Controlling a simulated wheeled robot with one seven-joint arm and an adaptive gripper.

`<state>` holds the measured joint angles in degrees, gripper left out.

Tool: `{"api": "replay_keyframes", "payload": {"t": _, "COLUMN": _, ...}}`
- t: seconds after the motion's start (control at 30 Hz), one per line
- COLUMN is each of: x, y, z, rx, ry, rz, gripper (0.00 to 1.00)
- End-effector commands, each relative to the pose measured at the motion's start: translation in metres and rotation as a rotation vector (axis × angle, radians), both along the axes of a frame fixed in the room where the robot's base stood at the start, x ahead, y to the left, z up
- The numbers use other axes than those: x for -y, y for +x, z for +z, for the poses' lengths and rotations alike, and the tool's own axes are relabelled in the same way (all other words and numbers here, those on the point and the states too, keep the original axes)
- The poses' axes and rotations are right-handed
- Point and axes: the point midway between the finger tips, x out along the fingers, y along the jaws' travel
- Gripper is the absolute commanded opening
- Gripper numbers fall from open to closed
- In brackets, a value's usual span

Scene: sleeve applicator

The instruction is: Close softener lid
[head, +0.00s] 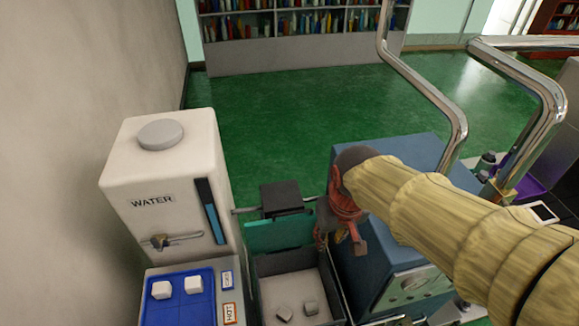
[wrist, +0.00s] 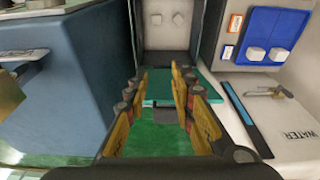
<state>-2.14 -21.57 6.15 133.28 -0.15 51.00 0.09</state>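An open dark bin (head: 262,292) with pale chunks inside stands in the head view's lower middle. A teal panel (head: 275,237) stands at its far edge, with a dark block (head: 285,197) above it; this looks like the raised softener lid, though no label shows. The panel also shows between my fingers in the wrist view (wrist: 158,84). My gripper (head: 340,240) is just right of the panel in the head view. In the wrist view its fingers (wrist: 153,92) are spread with a gap between them. I cannot tell whether a finger touches the panel.
A white water tank (head: 165,185) with a round cap stands left of the bin, a blue panel (head: 183,297) with white cubes in front of it. A blue-grey cabinet (head: 385,265) stands close on the right. Chrome rails (head: 425,85) rise behind my arm. Green floor beyond is clear.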

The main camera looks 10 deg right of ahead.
Motion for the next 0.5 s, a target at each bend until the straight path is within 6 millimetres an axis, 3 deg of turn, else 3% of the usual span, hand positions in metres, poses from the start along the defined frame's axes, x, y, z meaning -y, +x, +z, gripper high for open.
{"api": "replay_keyframes", "payload": {"t": 0.03, "x": -0.002, "y": 0.015, "z": 0.013, "rx": -0.032, "ry": -0.002, "rz": 0.004, "gripper": 0.20}}
{"api": "replay_keyframes", "payload": {"t": 0.2, "x": -0.009, "y": 0.068, "z": 0.019, "rx": -0.097, "ry": -0.007, "rz": 0.009, "gripper": 0.10}}
{"api": "replay_keyframes", "payload": {"t": 0.4, "x": -0.018, "y": 0.137, "z": 0.012, "rx": -0.145, "ry": -0.012, "rz": 0.012, "gripper": 0.00}}
{"api": "replay_keyframes", "payload": {"t": 0.5, "x": -0.023, "y": 0.174, "z": 0.001, "rx": -0.153, "ry": -0.013, "rz": 0.008, "gripper": 0.00}}
